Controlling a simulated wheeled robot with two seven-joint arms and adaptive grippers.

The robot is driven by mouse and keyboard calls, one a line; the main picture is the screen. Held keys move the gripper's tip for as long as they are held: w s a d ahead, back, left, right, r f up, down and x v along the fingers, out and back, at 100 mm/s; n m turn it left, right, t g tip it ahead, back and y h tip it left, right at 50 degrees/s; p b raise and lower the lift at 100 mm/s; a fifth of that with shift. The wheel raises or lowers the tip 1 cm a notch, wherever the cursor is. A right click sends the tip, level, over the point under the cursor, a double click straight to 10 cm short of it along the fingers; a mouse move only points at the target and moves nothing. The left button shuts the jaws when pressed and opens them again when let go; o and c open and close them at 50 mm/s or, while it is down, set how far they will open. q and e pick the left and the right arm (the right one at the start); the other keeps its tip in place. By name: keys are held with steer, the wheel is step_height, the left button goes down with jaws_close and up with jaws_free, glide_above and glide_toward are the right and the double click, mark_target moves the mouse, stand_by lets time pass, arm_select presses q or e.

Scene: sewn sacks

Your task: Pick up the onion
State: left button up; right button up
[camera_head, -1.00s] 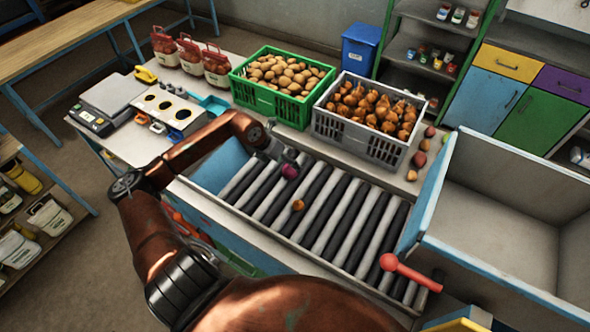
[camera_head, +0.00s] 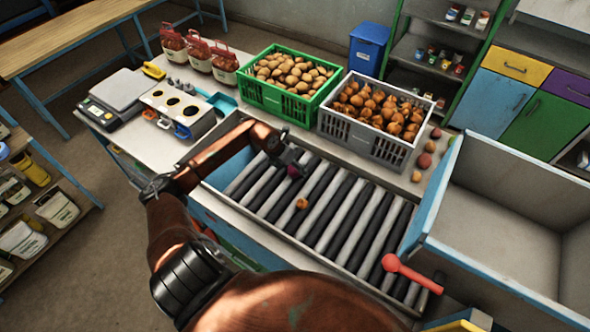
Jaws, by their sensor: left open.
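A small orange-brown onion (camera_head: 302,203) lies on the rollers of the conveyor (camera_head: 327,218). A round purple vegetable (camera_head: 293,171) is on the rollers a little farther back; I cannot tell its kind. My left gripper (camera_head: 289,160) is open, right by the purple vegetable and behind the onion, apart from the onion. The gripper is small and dark here, and whether it touches the purple vegetable is unclear. My right gripper is not in view.
A grey crate (camera_head: 346,124) of onions and a green crate (camera_head: 262,97) of potatoes stand behind the conveyor. A large blue-edged bin (camera_head: 480,235) is at right, with a red-knobbed lever (camera_head: 391,262) beside it. A scale (camera_head: 117,92) stands at left.

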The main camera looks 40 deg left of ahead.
arm_select(q)
steer(key=shift+c, duration=0.4)
steer(key=c, duration=1.2)
steer(key=shift+r, duration=0.1)
steer(key=shift+c, duration=0.2)
